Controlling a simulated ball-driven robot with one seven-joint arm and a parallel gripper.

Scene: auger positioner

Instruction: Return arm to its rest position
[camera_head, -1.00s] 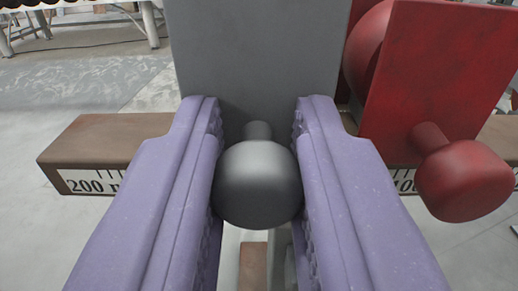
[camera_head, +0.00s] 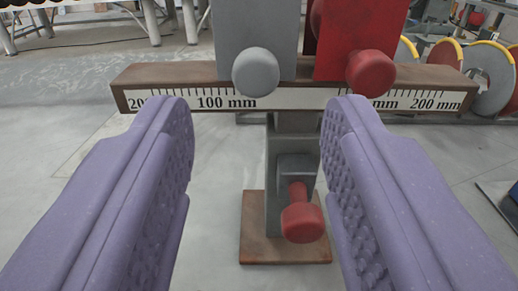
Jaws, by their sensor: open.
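My gripper (camera_head: 260,130) shows as two purple ridged fingers, spread wide and empty. The positioner stands beyond them and apart from them. Its brown rail (camera_head: 170,73) carries a scale strip with marks such as 100 mm and 200 mm. A grey block (camera_head: 245,25) with a round grey knob (camera_head: 256,72) sits on the rail left of the scale's middle. A red block (camera_head: 340,40) with a red knob (camera_head: 371,73) sits close to its right. The tops of both blocks are cut off by the frame.
The rail rests on a grey post (camera_head: 278,205) with a lower red knob (camera_head: 303,222) and a brown base plate (camera_head: 284,249). Discs with yellow rims (camera_head: 490,78) stand at the right. A table with metal legs (camera_head: 150,20) is at the back left. Grey floor is open at the left.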

